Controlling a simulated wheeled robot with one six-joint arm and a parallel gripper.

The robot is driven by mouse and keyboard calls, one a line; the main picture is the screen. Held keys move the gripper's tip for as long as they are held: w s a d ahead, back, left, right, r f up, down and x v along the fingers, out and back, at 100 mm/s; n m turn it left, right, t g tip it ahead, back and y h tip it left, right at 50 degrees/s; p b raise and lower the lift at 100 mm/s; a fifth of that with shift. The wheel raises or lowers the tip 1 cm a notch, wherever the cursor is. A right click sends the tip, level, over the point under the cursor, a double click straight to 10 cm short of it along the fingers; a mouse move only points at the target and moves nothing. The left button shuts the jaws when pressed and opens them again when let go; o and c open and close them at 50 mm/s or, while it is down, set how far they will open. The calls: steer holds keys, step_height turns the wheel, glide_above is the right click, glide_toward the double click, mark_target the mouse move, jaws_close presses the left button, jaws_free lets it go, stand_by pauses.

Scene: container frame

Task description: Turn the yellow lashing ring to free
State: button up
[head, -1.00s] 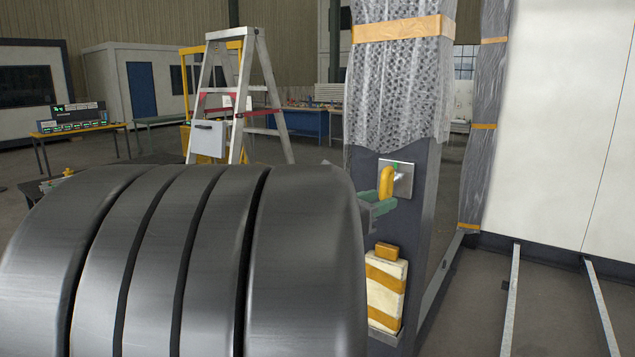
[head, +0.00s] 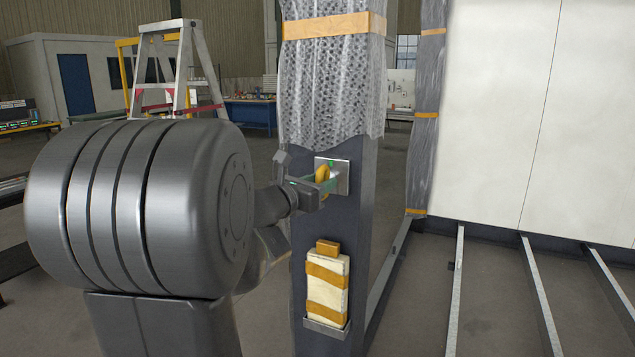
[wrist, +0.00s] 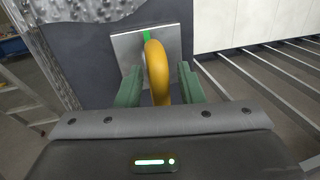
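The yellow lashing ring (head: 322,174) stands out from a square metal plate (head: 343,177) on the dark post. In the wrist view the ring (wrist: 157,66) is a thick yellow loop seen nearly edge-on, roughly upright, against the plate (wrist: 180,45). A green mark (wrist: 118,36) shows on the plate above the ring. My gripper (wrist: 159,72) has its two green fingers on either side of the ring, with a narrow gap visible on each side. In the head view my gripper (head: 316,185) partly hides the ring.
A cream block with orange bands (head: 327,287) sits in a holder low on the post. Wrapping (head: 330,95) covers the post above the plate. Metal floor rails (head: 458,290) and a white wall panel (head: 560,110) are to the right. A stepladder (head: 190,65) stands behind.

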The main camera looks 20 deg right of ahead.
steer(key=shift+a, duration=0.1)
jaws_close()
